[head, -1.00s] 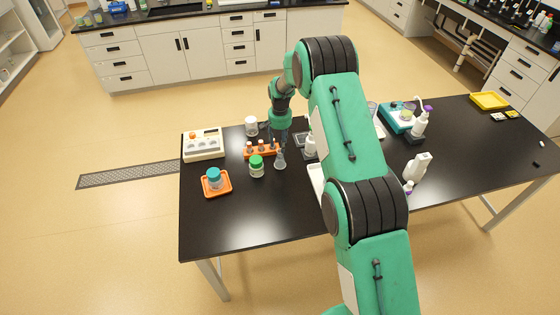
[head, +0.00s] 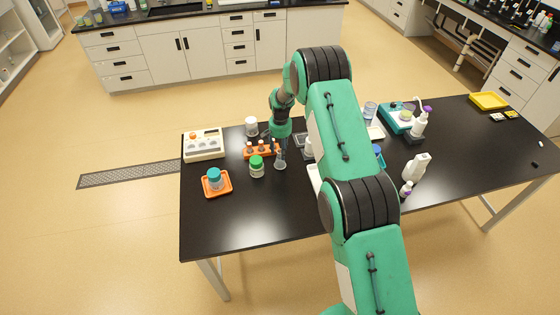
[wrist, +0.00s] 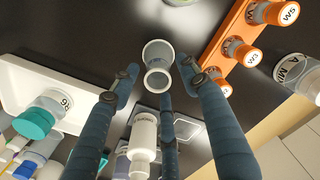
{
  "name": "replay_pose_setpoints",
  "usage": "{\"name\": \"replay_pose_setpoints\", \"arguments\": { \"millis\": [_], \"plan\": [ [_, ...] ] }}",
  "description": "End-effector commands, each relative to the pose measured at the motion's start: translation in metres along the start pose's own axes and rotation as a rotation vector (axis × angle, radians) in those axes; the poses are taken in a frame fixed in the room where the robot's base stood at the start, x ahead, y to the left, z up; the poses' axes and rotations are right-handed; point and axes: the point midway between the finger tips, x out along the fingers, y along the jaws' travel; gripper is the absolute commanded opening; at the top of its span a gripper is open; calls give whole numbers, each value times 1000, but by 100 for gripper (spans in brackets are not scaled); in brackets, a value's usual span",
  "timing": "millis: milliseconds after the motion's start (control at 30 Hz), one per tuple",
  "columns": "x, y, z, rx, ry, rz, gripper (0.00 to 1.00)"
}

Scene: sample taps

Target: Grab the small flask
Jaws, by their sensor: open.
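The small flask (head: 280,166) is clear glass and stands on the black table just right of the green-capped jar. In the wrist view the flask (wrist: 157,56) is seen from above, with its round mouth towards me. My gripper (head: 283,153) points down over the flask, and its dark lower part blends with the table. In the wrist view my gripper's (wrist: 158,76) blue-grey fingers are spread, open, to either side of the flask. The gap between fingers and glass is hard to judge.
An orange rack (head: 262,150) of vials labelled W stands close behind the flask. The green-capped jar (head: 257,167) is close on its left.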

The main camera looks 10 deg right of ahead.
Motion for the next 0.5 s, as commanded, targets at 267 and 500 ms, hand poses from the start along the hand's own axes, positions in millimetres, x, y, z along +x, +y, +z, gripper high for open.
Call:
{"name": "replay_pose_setpoints", "arguments": {
  "millis": [267, 500],
  "plan": [
    [9, 0, 0, 0, 1, 0, 45],
    [9, 0, 0, 0, 0, 0, 45]
  ]
}}
